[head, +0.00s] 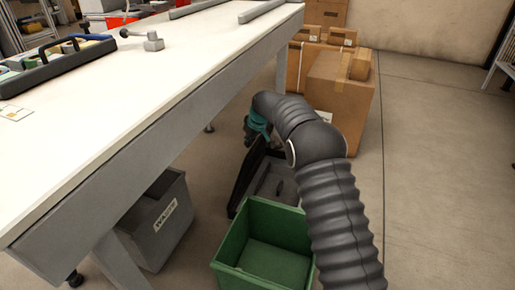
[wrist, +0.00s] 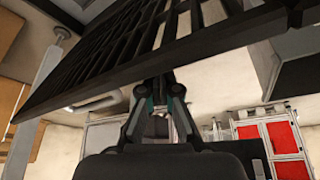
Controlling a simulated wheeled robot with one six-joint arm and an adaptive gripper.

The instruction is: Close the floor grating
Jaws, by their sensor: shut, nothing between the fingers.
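The floor grating (head: 246,181) is a dark panel standing raised and tilted beside a shallow grey floor opening (head: 281,190), under the table's edge. In the wrist view the slatted grating (wrist: 130,50) spans the upper part of the picture at a slant. My gripper (wrist: 158,84) is shut and empty, its fingertips close to the grating's lower edge in that view; I cannot tell whether they touch. In the head view my arm bends down over the opening, and its teal wrist part is near the raised grating. The fingertips are not clear there.
A green bin (head: 262,262) stands just in front of the opening. A grey bin (head: 160,225) is under the white-topped table (head: 150,95). Cardboard boxes (head: 341,105) stand behind my arm. The floor at right is clear. A red cabinet (wrist: 283,138) shows in the wrist view.

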